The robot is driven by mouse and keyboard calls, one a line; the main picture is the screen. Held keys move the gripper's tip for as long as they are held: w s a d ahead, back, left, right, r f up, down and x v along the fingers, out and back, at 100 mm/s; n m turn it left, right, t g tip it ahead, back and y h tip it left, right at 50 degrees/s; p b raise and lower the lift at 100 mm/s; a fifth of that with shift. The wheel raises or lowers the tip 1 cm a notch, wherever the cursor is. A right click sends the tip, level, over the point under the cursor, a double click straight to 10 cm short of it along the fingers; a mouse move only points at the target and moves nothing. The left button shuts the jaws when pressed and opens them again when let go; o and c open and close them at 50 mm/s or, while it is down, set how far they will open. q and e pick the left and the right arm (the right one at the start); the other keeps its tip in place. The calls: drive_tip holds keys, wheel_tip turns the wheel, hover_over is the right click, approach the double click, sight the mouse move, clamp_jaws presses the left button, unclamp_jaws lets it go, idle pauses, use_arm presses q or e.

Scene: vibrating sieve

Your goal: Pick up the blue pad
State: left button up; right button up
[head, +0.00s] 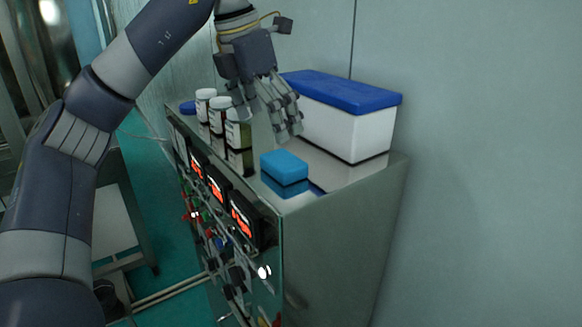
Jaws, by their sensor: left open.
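The blue pad (284,167) is a small light-blue block lying on the shiny top of a metal cabinet, near its front right corner. My left gripper (284,128) points down above the cabinet top, just behind the pad and apart from it. It is open, and nothing shows between its fingers. My right gripper is not in view.
Several bottles with white caps (219,108) stand in a row left of the gripper. A white box with a dark-blue lid (350,125) stands behind on the right. The metal cabinet (340,240) has lit red displays and knobs on its front. A wall is close behind.

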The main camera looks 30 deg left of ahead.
sight(282, 159)
use_arm(q)
drive_tip(key=x, duration=0.3)
drive_tip(key=shift+a+f, duration=0.1)
drive_tip(key=shift+w+d+f+p, duration=0.35)
drive_tip(key=shift+w+f+p, duration=0.25)
drive_tip(key=shift+f, duration=0.15)
drive_tip(key=x, duration=0.3)
drive_tip(key=shift+a+f+p, duration=0.15)
drive_tip(key=shift+a+p, duration=0.15)
drive_tip(key=shift+p, duration=0.1)
drive_tip(key=shift+w+f, duration=0.1)
drive_tip(key=shift+f, duration=0.05)
drive_tip(key=shift+d, duration=0.2)
drive_tip(key=c, duration=0.9)
drive_tip(key=shift+a, duration=0.1)
drive_tip(key=shift+c, duration=1.2)
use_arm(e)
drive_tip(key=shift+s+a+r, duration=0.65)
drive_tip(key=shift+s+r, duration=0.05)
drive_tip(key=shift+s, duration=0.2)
